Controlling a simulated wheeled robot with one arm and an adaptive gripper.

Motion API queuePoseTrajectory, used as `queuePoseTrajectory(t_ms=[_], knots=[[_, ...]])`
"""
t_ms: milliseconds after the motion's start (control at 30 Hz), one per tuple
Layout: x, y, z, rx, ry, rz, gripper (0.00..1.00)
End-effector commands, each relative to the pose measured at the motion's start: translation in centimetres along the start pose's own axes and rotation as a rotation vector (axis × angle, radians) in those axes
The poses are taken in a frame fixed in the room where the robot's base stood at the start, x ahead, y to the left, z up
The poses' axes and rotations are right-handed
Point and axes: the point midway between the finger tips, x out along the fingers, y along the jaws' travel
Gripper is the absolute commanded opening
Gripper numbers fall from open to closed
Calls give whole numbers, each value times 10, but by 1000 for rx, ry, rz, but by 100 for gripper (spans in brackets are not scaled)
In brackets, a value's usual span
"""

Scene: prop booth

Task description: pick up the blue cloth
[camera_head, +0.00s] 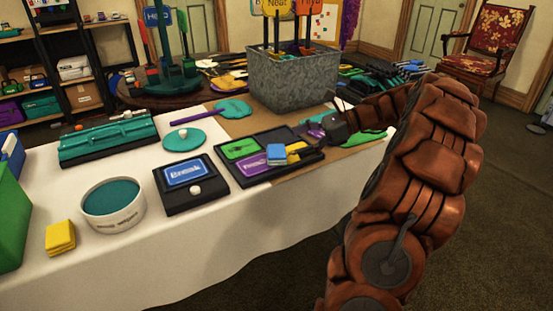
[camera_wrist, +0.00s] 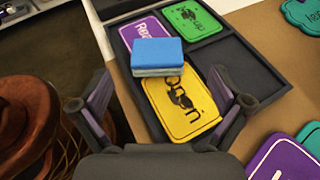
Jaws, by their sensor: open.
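The blue cloth (camera_head: 277,154) is a small folded stack, blue on top with a paler underside. It lies on the black compartment tray (camera_head: 233,184), over the edges of a purple card and a yellow card. In the wrist view the cloth (camera_wrist: 158,56) sits just beyond my gripper (camera_wrist: 165,103). My gripper is open and empty, with its two fingers spread to either side of the yellow card (camera_wrist: 180,103). In the head view my gripper (camera_head: 312,147) is at the right of the tray, close to the cloth.
A folded yellow cloth (camera_head: 60,237) lies at the front left beside a round white tub (camera_head: 113,219). A black box with a blue sign (camera_head: 186,172) stands left of the tray. A grey metal bin (camera_head: 292,80) stands behind it. Bare white tablecloth lies in front.

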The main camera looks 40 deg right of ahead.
Motion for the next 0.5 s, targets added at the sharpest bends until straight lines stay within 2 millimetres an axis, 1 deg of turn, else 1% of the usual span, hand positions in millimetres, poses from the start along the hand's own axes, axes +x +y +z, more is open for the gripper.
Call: queuePoseTrajectory(t_ms=[33, 267, 500], knots=[[6, 1, -1, 0, 0, 3, 100], [22, 2, -2, 1, 1, 4, 100], [54, 5, -2, -2, 3, 4, 100]])
